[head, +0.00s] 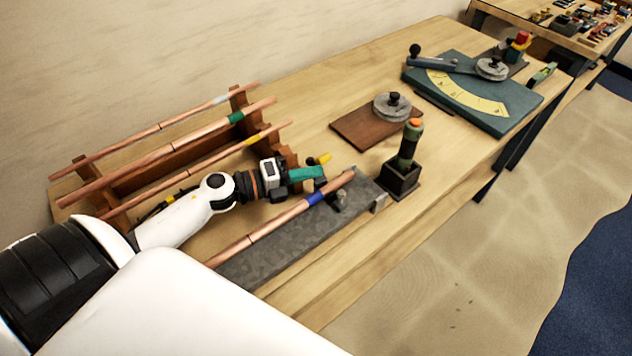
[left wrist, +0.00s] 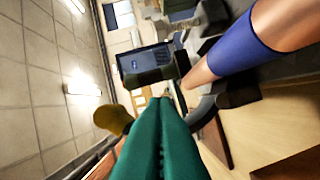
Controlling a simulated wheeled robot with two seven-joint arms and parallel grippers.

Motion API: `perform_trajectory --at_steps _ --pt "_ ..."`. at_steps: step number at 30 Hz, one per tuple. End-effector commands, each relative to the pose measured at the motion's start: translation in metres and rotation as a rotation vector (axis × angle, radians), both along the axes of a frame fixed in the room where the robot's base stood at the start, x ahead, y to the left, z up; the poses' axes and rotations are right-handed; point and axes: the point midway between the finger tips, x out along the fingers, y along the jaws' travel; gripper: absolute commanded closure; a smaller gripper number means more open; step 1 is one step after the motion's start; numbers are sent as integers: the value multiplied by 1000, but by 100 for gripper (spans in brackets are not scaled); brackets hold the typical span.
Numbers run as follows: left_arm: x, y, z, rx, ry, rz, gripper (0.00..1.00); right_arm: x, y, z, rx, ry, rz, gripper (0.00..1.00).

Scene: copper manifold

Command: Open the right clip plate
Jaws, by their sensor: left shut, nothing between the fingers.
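A copper tube (head: 270,220) with a blue band (head: 315,198) lies along a grey block (head: 285,238). A dark clip (head: 338,186) sits near the tube's far end, with a yellow tab (head: 321,159) beside it. In the left wrist view, a dark plate (left wrist: 146,60) and the yellow tab (left wrist: 112,119) lie just beyond my fingers, beside the blue band (left wrist: 235,45). My left gripper (head: 320,172) has green fingers, shut and empty, close to the tab; they also show in the left wrist view (left wrist: 160,101). I cannot tell whether they touch it, or how far the plate stands open.
A wooden rack (head: 243,104) with several copper tubes stands at the left behind my arm. A dark holder (head: 400,182) with a green, orange-topped tool stands right of the block. A brown board (head: 365,128) and a teal plate (head: 470,85) lie farther back.

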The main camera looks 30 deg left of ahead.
Motion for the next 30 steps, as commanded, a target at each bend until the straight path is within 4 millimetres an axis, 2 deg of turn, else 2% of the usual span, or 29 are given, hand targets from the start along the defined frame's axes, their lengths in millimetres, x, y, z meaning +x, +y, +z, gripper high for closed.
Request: perform_trajectory --at_steps 9,24,30 --pt "1 4 -1 -88 31 0 100 0 0 -4 0 0 0 41" --pt "1 5 -1 -96 34 0 100 0 3 -4 3 1 -1 41" --pt "-13 16 -4 -94 36 2 100 0 2 -13 3 1 -1 41"
